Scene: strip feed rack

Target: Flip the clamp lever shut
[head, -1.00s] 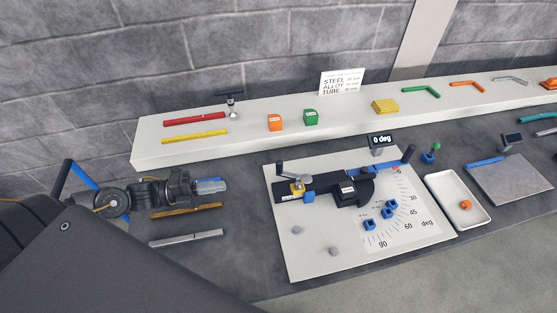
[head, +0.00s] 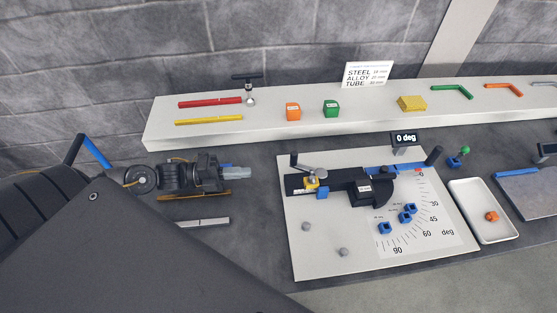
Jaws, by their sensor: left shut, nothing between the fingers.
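The clamp lever (head: 313,172) is a grey arm with a dark upright handle (head: 294,160) at its left end. It sits at the left end of the black bending fixture on the white board (head: 320,220), over a yellow and blue clamp block (head: 312,184). I cannot tell for certain how far the lever is turned. My left gripper (head: 247,173) is shut and empty, left of the board and apart from the lever, pointing right. My right gripper is not in view.
A white shelf (head: 230,129) runs behind, with red and yellow strips, orange and green blocks. A grey strip (head: 205,222) lies below my left gripper. A display (head: 404,138) reads 0 deg. A white tray (head: 480,228) stands right of the board. Dark table is clear between gripper and board.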

